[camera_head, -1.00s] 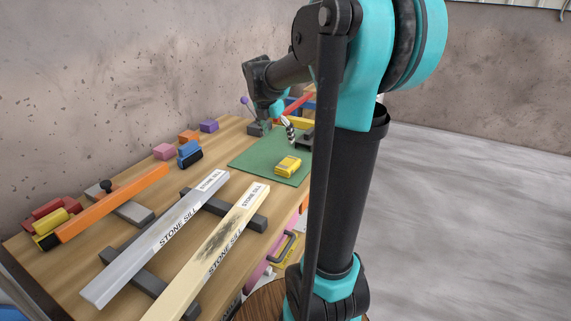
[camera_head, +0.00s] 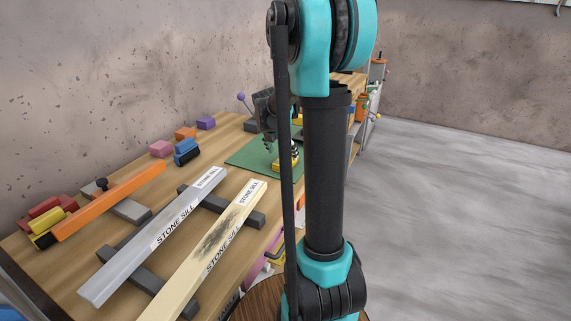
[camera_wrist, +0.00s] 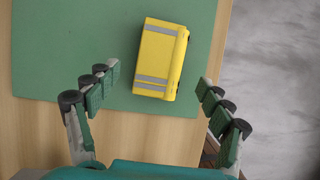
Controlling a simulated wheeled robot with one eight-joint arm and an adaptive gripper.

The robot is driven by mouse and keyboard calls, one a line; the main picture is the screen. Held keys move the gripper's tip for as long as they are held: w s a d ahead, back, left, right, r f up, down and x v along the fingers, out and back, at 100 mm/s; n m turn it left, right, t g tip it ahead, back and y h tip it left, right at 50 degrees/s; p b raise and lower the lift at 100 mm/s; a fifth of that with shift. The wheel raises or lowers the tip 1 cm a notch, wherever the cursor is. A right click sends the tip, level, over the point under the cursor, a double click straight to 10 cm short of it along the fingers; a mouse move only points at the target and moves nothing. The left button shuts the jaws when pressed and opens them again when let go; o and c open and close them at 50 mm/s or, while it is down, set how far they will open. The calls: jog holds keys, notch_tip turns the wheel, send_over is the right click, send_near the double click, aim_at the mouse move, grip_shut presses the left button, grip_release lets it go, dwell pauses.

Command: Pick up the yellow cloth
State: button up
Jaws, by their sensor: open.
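The yellow cloth (camera_wrist: 158,60) is a folded block with grey stripes. It lies on the green mat (camera_wrist: 60,50) near the mat's edge. In the head view the cloth (camera_head: 283,163) is partly hidden behind my arm and gripper. My gripper (camera_wrist: 158,84) is open, with its fingers spread to the left and right of the cloth's lower end in the wrist view. Nothing is between the fingertips except the view down to the cloth and mat. The gripper appears above the cloth; I cannot tell the exact height.
On the wooden bench (camera_head: 235,135) are a grey sill (camera_head: 150,240) and a stained cream sill (camera_head: 215,245) on dark supports. A blue block (camera_head: 186,152), a pink block (camera_head: 161,148) and an orange bar (camera_head: 110,200) lie to the left. Open floor (camera_head: 460,220) is at the right.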

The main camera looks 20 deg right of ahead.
aim_at(285, 160)
jog(key=shift+x, duration=2.3)
jog(key=shift+c, duration=0.6)
jog(key=c, duration=1.1)
jog(key=shift+r, duration=0.1)
notch_tip(285, 160, up, 20)
jog(key=shift+f, duration=0.1)
